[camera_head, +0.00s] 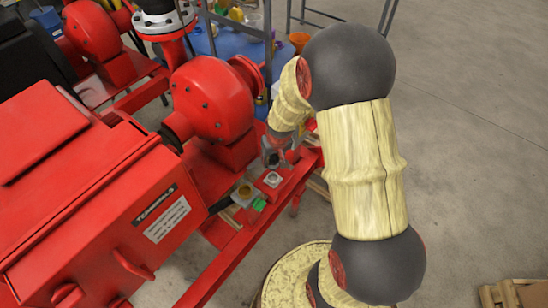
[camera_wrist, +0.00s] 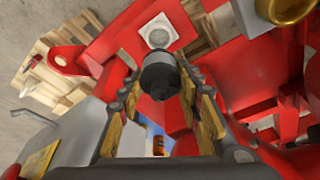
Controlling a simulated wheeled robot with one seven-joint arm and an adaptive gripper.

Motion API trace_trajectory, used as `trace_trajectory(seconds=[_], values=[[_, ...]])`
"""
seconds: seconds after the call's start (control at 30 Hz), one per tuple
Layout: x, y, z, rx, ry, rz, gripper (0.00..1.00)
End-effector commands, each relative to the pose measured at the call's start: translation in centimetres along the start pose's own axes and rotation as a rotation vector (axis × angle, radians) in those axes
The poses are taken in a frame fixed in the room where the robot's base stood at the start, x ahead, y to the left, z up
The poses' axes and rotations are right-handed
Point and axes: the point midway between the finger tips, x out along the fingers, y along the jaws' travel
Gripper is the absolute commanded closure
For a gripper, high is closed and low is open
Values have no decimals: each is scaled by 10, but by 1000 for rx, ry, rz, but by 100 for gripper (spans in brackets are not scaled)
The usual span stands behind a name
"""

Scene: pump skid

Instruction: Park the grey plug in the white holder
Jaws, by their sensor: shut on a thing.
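My gripper (camera_wrist: 161,92) is shut on the dark grey plug (camera_wrist: 160,72), which sits between its two fingers in the wrist view. The white holder (camera_wrist: 158,34), a square block with a round grey centre, lies just beyond the plug in that view. In the head view the white holder (camera_head: 272,180) sits on the red skid rail, and my gripper (camera_head: 276,156) is just behind it. The plug's far end faces the holder side; whether it touches the holder cannot be told. I cannot make out the plug clearly in the head view.
A grey block with a brass ring (camera_head: 244,191) stands left of the holder; the brass part (camera_wrist: 286,8) shows top right in the wrist view. A small green piece (camera_head: 259,204) lies near the holder. A red pump (camera_head: 213,98) and red terminal box (camera_head: 95,200) stand left.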

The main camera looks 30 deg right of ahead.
Motion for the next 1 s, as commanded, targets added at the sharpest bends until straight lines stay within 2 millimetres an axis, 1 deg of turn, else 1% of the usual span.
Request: trace_trajectory(seconds=[0.27, 0.67, 0.73, 1.0], values=[[18, 0, 5, 1, -1, 0, 96], [54, 0, 15, 1, 0, 0, 96], [50, 0, 14, 1, 1, 0, 96], [49, 0, 14, 1, 0, 0, 96]])
